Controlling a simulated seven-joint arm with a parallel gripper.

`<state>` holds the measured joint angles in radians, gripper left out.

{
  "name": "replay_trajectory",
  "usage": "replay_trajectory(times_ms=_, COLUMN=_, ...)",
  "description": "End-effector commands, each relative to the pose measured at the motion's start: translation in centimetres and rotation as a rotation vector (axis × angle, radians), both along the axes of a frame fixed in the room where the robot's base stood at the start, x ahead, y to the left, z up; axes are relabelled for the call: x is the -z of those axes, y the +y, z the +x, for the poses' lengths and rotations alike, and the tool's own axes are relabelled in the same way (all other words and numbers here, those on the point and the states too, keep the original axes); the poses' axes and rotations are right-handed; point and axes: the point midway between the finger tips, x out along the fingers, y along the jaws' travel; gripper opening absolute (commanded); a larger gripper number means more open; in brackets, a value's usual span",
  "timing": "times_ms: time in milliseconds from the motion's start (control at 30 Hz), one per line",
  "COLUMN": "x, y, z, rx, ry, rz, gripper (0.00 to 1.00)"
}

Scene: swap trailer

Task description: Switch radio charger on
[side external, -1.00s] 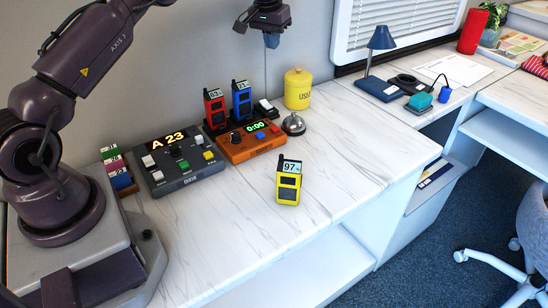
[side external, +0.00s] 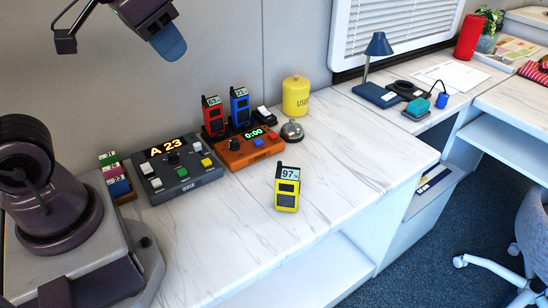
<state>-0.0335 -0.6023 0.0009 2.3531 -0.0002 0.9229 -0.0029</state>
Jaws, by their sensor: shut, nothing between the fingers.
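A red radio (side external: 213,115) and a blue radio (side external: 240,107) stand upright at the back of the counter, in what looks like a charger, mostly hidden behind the orange box. A small black unit with a white rocker-like part (side external: 262,114) sits just right of the blue radio. I cannot tell the rocker's position. A yellow radio (side external: 288,189) showing 97 stands alone on the counter front. My gripper (side external: 170,46), with a blue tip, is shut and empty. It is high at the upper left, apart from everything on the counter.
An orange box (side external: 237,153) reading 0:00 stands before the radios. A grey panel (side external: 186,185) reading A 23 is to its left, with stacked coloured cartridges (side external: 113,176) beside it. A bell (side external: 291,131) and yellow canister (side external: 296,97) stand right. The front counter is mostly clear.

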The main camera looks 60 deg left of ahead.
Motion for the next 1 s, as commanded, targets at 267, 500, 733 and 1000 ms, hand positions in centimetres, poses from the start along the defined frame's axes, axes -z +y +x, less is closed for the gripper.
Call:
replay_trajectory(times_ms=267, x=2.3, y=-0.8, z=-3.4, rx=0.038, ry=-0.025, rz=0.002, gripper=0.0)
replay_trajectory(times_ms=500, x=2.3, y=-0.8, z=-3.4, rx=0.038, ry=-0.024, rz=0.002, gripper=0.0)
replay_trajectory(times_ms=733, x=3.9, y=-0.5, z=-2.8, rx=0.022, ry=0.062, rz=-0.004, gripper=0.0)
replay_trajectory(times_ms=1000, x=5.3, y=1.7, z=2.3, rx=-0.059, ry=0.217, rz=-0.035, gripper=0.0)
